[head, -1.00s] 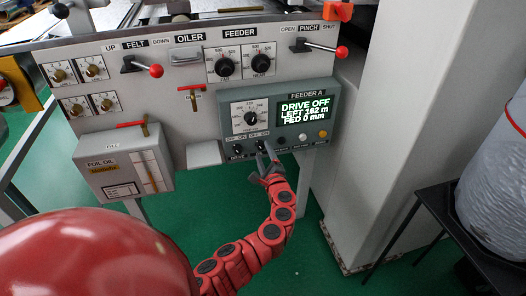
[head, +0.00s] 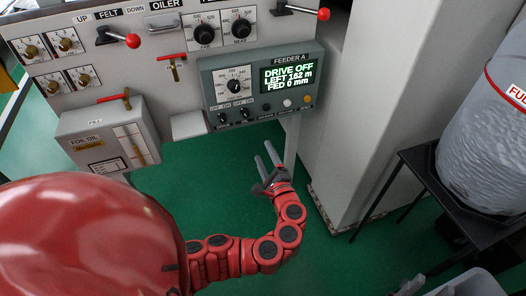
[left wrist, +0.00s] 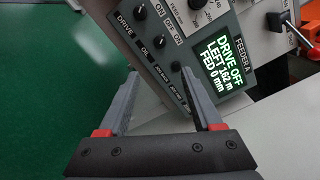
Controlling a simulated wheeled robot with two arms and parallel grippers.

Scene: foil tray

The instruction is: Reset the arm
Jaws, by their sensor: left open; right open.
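My left gripper (head: 268,163) shows in the head view at the end of a red jointed arm. It is open and empty, below the feeder control box, with green floor behind it. In the left wrist view its two grey fingers (left wrist: 165,105) are spread, with nothing between them but the view of the box beyond. The Feeder A box (head: 246,101) has a dial, a row of small switches, and a screen (head: 287,76) reading DRIVE OFF, LEFT 162 m, FED 0 mm. The box also shows in the left wrist view (left wrist: 180,50). My right gripper is out of view.
The machine panel above carries red-knobbed levers and dials (head: 204,33). A foil oil box (head: 105,138) juts out at left. A grey column (head: 345,125) stands at right, beside a black stand (head: 430,175) with a wrapped roll. Green floor lies open below.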

